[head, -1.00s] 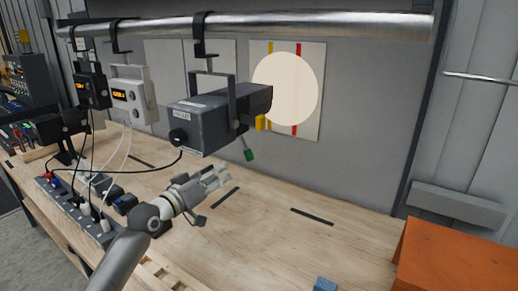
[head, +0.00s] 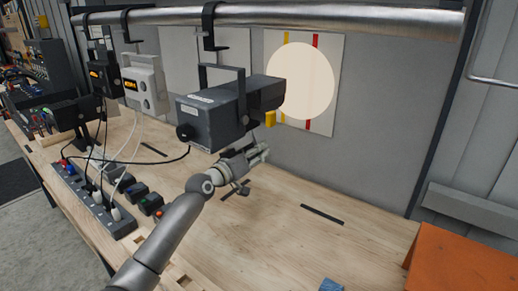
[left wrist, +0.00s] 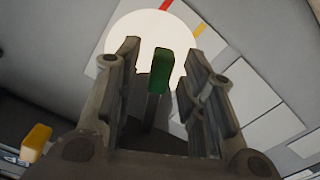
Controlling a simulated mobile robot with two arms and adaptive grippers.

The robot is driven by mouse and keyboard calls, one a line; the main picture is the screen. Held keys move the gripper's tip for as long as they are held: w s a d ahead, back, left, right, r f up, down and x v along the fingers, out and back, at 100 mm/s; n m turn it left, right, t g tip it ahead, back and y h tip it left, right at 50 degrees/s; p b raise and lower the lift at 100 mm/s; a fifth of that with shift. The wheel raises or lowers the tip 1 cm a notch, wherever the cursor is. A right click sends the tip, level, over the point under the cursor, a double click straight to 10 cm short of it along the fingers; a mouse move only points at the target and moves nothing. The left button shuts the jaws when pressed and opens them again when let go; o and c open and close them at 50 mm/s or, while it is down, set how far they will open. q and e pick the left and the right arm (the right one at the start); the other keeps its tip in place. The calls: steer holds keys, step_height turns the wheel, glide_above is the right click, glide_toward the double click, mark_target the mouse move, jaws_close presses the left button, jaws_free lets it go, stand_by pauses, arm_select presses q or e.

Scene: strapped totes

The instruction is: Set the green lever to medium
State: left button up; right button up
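The green lever (left wrist: 160,72) hangs under the dark grey spotlight (head: 215,118). In the left wrist view its green tip stands between the two fingers of my left gripper (left wrist: 160,85), with a gap on both sides. In the head view my left gripper (head: 260,154) is just below the spotlight and hides the green lever. The left gripper is open around the lever and not closed on it. A yellow lever (head: 270,119) shows at the spotlight's front end, and at the lower left of the left wrist view (left wrist: 36,138). My right gripper is not in view.
The spotlight hangs from a metal pipe (head: 330,16) above the wooden bench. A bright light disc (head: 300,80) falls on a wall panel behind. A power strip (head: 95,198) with cables lies at left. An orange box (head: 462,262) is at lower right.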

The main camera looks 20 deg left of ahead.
arm_select(q)
steer(key=shift+w+d, duration=0.25)
steer(key=shift+w, duration=0.45)
jaws_close()
